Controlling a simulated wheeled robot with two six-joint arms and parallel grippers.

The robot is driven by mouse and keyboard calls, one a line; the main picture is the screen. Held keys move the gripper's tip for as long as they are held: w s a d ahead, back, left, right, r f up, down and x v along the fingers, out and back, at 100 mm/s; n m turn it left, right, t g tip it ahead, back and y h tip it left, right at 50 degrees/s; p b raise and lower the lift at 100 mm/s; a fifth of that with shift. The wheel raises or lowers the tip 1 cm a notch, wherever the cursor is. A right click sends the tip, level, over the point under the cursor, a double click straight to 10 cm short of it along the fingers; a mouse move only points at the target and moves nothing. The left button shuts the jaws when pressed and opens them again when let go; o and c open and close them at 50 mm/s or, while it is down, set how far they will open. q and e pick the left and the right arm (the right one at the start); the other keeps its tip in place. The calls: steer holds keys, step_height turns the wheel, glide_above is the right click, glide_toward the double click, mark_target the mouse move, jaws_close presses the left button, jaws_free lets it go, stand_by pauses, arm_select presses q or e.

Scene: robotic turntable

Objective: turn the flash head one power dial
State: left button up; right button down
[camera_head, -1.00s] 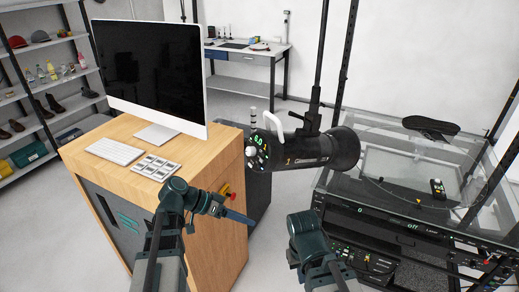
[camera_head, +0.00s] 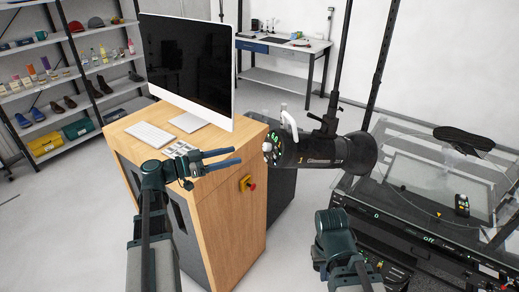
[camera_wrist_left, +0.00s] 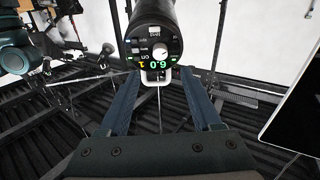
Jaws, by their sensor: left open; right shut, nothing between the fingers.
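The flash head one (camera_head: 325,151) is a black cylinder marked with an orange 1, hanging from a dark pole with its control panel facing left. In the left wrist view its round panel (camera_wrist_left: 153,45) shows inverted, with lit digits, small buttons and a white power dial (camera_wrist_left: 160,53). My left gripper (camera_head: 238,155) is open and empty, left of the panel and apart from it. In its wrist view the fingers (camera_wrist_left: 160,76) point toward the panel, with the dial roughly between them in the picture. My right gripper (camera_head: 335,237) is low, below the flash head; its fingers are hidden.
A wooden cabinet (camera_head: 230,215) with a monitor (camera_head: 187,62), a keyboard (camera_head: 150,134) and a red button (camera_head: 250,184) stands left of the flash head. A glass-sided turntable machine (camera_head: 425,225) is at the right. A white handle (camera_head: 289,122) stands by the panel.

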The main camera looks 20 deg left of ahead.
mark_target(264, 148)
arm_select(q)
steer(key=x, duration=1)
steer(key=shift+c, duration=0.2)
jaws_close()
